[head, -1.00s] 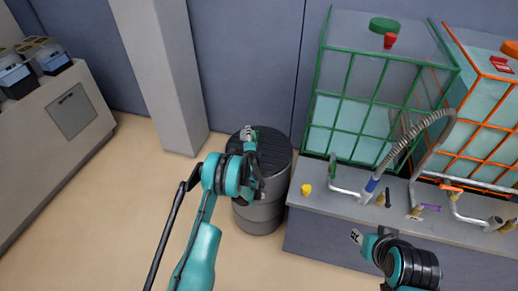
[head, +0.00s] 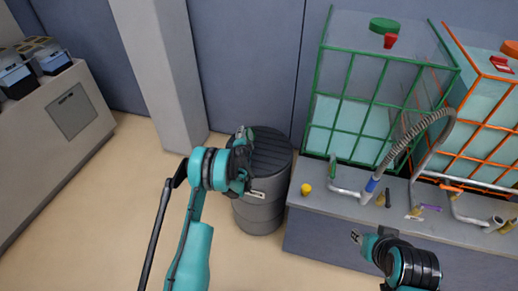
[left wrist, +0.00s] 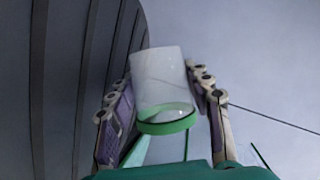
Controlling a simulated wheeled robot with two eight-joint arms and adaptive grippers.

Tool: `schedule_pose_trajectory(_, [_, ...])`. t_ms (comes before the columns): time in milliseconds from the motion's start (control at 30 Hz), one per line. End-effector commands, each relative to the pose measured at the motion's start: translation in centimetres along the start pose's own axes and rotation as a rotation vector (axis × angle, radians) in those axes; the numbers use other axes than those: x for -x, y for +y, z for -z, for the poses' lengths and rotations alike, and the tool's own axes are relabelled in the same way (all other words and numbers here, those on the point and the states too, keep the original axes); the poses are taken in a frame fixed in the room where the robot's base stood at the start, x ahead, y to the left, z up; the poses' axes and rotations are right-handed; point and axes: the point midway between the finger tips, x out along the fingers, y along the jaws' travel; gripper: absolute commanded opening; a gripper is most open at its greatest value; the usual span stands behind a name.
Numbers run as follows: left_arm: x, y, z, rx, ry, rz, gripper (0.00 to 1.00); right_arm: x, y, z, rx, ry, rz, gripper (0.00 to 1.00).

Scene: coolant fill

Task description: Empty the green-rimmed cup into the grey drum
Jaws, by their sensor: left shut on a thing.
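The grey drum (head: 262,212) stands on the floor against the wall, with a dark ridged top (head: 272,152). My left gripper (head: 243,136) is at the upper left edge of the drum in the head view. In the left wrist view the gripper (left wrist: 166,95) is shut on the green-rimmed cup (left wrist: 158,75), a whitish translucent cup whose green rim (left wrist: 168,125) is at the picture's lower side. The cup looks tilted; its contents are unclear. A dark ridged surface, apparently the drum, fills the left of that view. My right gripper (head: 356,237) is at the lower right, its opening too small to judge.
A grey bench (head: 330,207) right of the drum carries a green-framed tank (head: 335,115), an orange-framed tank (head: 485,125), a hose (head: 440,117) and a yellow knob (head: 306,189). A pillar (head: 160,75) stands behind left. The floor at left is clear.

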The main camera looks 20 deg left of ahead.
Motion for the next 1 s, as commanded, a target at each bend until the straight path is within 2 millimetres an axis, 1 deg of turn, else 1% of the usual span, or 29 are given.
schedule_pose_trajectory(200, [0.2,-0.7,0.0,0.148,0.022,-0.061,0.19,0.0,0.0,0.0,0.0,0.0,0.0,0.37])
schedule_pose_trajectory(400, [-0.1,0.0,-0.3,0.297,0.047,-0.123,0.19,0.0,0.0,0.0,0.0,0.0,0.0,0.37])
schedule_pose_trajectory(567, [0.0,-0.8,-0.4,0.417,0.066,-0.173,0.19,0.1,0.0,0.0,0.0,0.0,0.0,0.37])
schedule_pose_trajectory(767, [-0.6,-0.8,-1.8,0.57,0.091,-0.236,0.19,0.1,0.0,0.0,0.0,0.0,0.0,0.37])
schedule_pose_trajectory(933, [-0.7,-2.2,-2.6,0.723,0.117,-0.299,0.19,0.1,0.0,0.1,0.0,0.0,0.0,0.37])
schedule_pose_trajectory(1000, [-0.9,-2.0,-3.1,0.789,0.128,-0.327,0.19,0.1,0.0,0.1,0.0,0.0,0.0,0.37])
